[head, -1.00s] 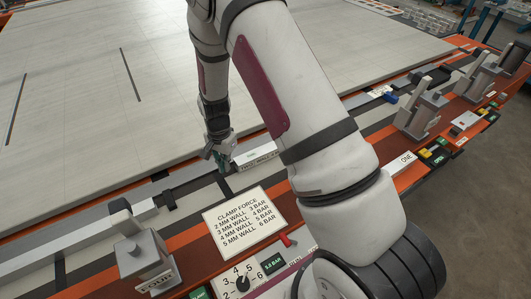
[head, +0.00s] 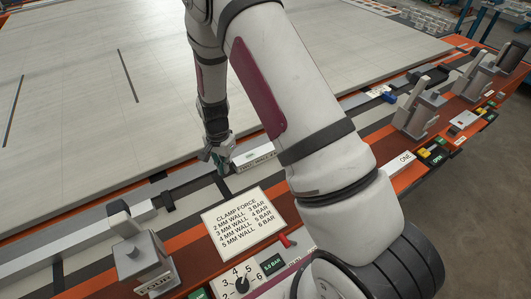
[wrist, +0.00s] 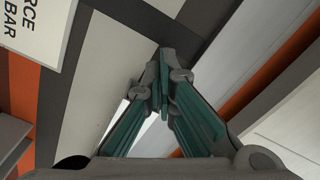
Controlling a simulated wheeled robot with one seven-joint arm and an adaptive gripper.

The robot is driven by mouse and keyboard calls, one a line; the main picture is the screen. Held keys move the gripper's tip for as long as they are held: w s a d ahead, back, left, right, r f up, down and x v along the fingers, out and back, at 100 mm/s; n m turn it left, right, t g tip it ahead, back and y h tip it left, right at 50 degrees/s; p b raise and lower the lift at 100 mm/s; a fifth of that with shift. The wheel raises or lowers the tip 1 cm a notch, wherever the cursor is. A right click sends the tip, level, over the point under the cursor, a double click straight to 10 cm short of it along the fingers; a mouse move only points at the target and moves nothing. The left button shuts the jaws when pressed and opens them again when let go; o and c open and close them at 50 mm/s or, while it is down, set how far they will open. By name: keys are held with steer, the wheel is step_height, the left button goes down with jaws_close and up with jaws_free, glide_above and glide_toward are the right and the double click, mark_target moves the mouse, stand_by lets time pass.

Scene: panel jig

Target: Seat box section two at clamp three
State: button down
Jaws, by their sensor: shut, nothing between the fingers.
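My gripper (head: 221,160) is shut and empty, low over the rail along the panel's near edge. In the wrist view its green-lined fingers (wrist: 164,80) meet at the tips above grey and dark strips. A pale piece with small lettering (head: 256,157) lies just right of the fingers in the head view, partly hidden by my arm. A long light-grey bar (head: 75,238) lies along the rail at left. I cannot tell which of these is box section two. A grey clamp (head: 142,258) stands at lower left, its label apparently FOUR. I cannot identify clamp three.
A clamp-force sign (head: 243,222) lies in front of the gripper, with a red lever (head: 287,241) and a dial (head: 242,285) below it. More clamps (head: 418,112) stand at right, near a label reading ONE (head: 401,164). The large pale panel (head: 70,90) is clear.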

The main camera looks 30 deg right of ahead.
steer(key=shift+d, duration=1.55)
stand_by(0.7)
steer(key=shift+a, duration=0.1)
stand_by(0.3)
steer(key=shift+a, duration=0.9)
step_height(320, 180, up, 8)
steer(key=p, duration=0.2)
stand_by(0.5)
steer(key=shift+r, duration=0.1)
steer(key=s+a+r+n+t, duration=0.1)
steer(key=s+r+n, duration=0.3)
steer(key=r, duration=0.8)
steer(key=s+r+n+t, duration=0.2)
steer(key=s+r, duration=0.4)
steer(key=r, duration=0.7)
steer(key=s+r+n+t, duration=0.1)
steer(key=s+r+n, duration=0.2)
steer(key=s, duration=0.6)
steer(key=s+r+n+t, duration=0.1)
steer(key=s+r+n, duration=0.2)
steer(key=s, duration=0.6)
steer(key=shift+v, duration=0.9)
